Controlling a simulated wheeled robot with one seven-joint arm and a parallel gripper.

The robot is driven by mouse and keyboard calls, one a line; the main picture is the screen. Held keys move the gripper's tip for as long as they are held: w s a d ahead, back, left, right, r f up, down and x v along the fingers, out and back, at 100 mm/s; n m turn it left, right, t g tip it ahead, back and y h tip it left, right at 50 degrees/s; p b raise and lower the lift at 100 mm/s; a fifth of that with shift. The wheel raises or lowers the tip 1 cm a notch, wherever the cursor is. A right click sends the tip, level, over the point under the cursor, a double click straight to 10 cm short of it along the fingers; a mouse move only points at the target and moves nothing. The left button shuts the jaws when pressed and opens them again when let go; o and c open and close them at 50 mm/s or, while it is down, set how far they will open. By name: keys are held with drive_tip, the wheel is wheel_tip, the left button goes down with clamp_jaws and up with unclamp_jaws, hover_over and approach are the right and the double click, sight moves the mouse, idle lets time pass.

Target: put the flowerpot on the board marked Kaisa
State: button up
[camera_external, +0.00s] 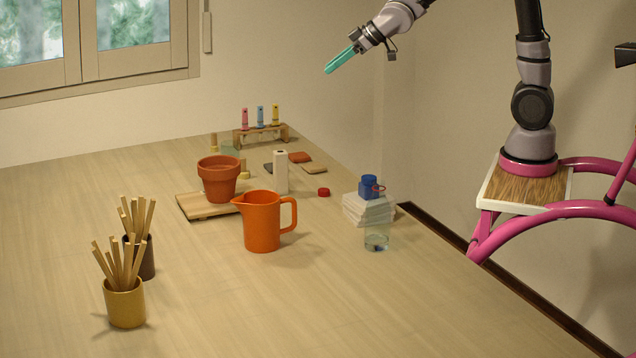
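A terracotta flowerpot (219,182) stands upright toward the back of the table. It appears to rest on a flat wooden board (196,209), whose left and front edges show. No name can be read on this board, so I cannot tell whether it is the one marked Kaisa. My gripper (328,71) is high in the air, above and to the right of the flowerpot and well apart from it. Its teal fingers overlap in this view, so I cannot tell whether they are open or shut. I see nothing held in them.
White tiles (368,210) with a blue bottle (369,187) and a glass (376,238) are at right. Stick-filled cups (125,304) stand front left. The front middle is clear.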

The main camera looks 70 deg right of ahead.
drive_tip(key=s+d+r+m+g+h, duration=0.1)
drive_tip(key=s+d+r+m, duration=0.1)
drive_tip(key=s+d+r, duration=0.3)
drive_tip(key=s+d+r+m+h, duration=0.1)
drive_tip(key=s+d+m, duration=0.15)
drive_tip(key=s, duration=0.55)
drive_tip(key=s+d+m+g+y, duration=0.1)
drive_tip(key=s+d+m, duration=0.1)
drive_tip(key=s, duration=1.4)
drive_tip(key=shift+m+g+y, duration=0.3)
drive_tip(key=shift+m, duration=0.35)
